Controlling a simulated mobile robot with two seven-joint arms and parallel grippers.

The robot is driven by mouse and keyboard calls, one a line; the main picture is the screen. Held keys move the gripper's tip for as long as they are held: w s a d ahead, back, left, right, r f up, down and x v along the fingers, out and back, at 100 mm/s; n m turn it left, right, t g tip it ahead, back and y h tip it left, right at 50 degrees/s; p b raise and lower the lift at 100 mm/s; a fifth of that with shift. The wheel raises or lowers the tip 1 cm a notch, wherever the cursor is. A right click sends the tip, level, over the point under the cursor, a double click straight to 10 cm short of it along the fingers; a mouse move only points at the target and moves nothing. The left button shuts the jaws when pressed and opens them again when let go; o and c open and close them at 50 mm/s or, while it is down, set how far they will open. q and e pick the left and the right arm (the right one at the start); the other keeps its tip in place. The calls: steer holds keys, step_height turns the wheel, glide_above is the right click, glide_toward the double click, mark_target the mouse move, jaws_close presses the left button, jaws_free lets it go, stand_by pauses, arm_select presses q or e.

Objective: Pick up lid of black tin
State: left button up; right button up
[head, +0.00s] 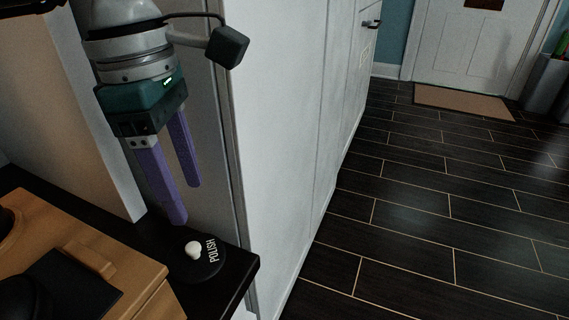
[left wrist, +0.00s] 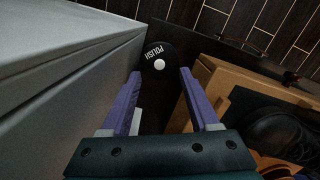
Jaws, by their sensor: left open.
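The black tin's round lid (head: 213,267), marked "POLISH" and topped with a small white knob (head: 193,248), is at the end of a dark countertop. The tin's body is hidden beneath the lid. My left gripper (head: 185,204) has two purple fingers spread apart, pointing down, empty, just above and behind the lid. In the left wrist view, the lid (left wrist: 152,49) and its white knob (left wrist: 159,64) appear between and beyond the open fingertips. My right gripper is not in view.
A wooden box (head: 130,262) with dark items stands left of the lid on the dark counter (head: 236,284). A white cabinet wall (head: 285,120) rises close behind and to the right. Dark tiled floor (head: 430,220) lies open at right, with a doormat (head: 462,103) by a white door.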

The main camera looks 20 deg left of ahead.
arm_select(q)
steer(key=a+y, duration=0.1)
steer(key=a, duration=0.1)
steer(key=b, duration=0.2)
glide_above(192, 246)
steer(key=f, duration=0.4)
steer(key=shift+w+a+f, duration=0.1)
steer(key=shift+a+f, duration=0.2)
steer(key=shift+f, duration=0.05)
steer(key=f+b, duration=0.2)
steer(key=f, duration=0.1)
steer(key=f+b, duration=0.1)
steer(key=f, duration=0.1)
steer(key=shift+d+f, duration=0.2)
steer(key=shift+d, duration=0.15)
steer(key=shift+r, duration=0.1)
jaws_close()
